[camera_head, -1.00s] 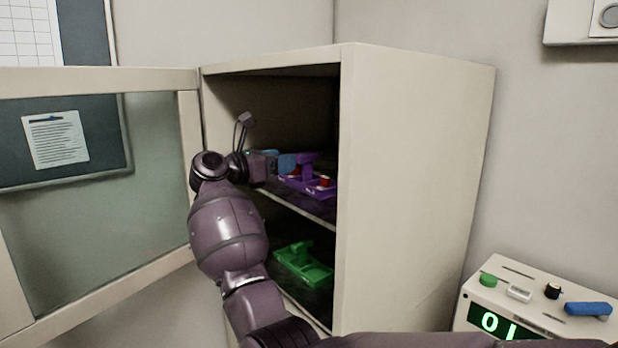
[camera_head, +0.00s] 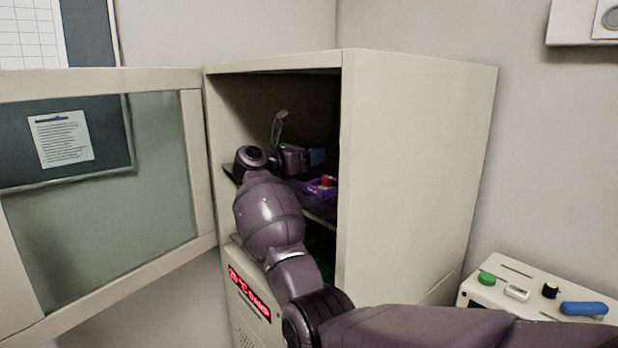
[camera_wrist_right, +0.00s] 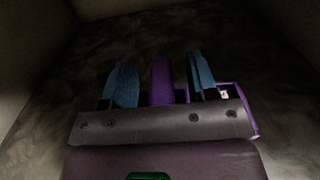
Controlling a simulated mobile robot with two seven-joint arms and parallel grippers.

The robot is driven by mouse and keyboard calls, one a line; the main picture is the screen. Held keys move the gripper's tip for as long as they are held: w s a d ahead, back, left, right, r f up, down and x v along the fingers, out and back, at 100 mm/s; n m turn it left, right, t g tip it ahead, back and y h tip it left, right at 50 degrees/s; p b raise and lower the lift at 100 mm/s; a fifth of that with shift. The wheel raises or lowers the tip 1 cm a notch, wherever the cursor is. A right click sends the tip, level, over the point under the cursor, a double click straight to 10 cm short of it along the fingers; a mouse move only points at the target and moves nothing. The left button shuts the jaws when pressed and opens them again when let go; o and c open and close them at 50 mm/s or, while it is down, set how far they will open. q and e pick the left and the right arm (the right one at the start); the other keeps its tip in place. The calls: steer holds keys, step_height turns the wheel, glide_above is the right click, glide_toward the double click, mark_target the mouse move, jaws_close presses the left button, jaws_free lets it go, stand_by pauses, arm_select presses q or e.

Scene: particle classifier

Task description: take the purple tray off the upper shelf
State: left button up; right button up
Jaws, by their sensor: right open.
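The purple tray (camera_head: 318,190) sits on the upper shelf of the open cabinet. A small red item (camera_head: 327,181) is on it, and my right arm hides much of the tray. My right gripper (camera_head: 317,157), with blue fingers, is inside the cabinet over the tray. In the right wrist view the gripper (camera_wrist_right: 162,75) is open, with one finger on each side of the tray's upright purple handle (camera_wrist_right: 161,88). Gaps show between handle and fingers. The tray's rim (camera_wrist_right: 250,120) shows at the right. My left gripper is not in view.
The cabinet's side wall (camera_head: 415,170) stands close right of my arm. Its glass door (camera_head: 100,200) is swung open to the left. A green object (camera_head: 321,240) shows partly on the lower shelf. A device with a blue handle (camera_head: 584,309) is at the lower right.

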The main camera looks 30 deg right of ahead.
jaws_close()
stand_by(0.3)
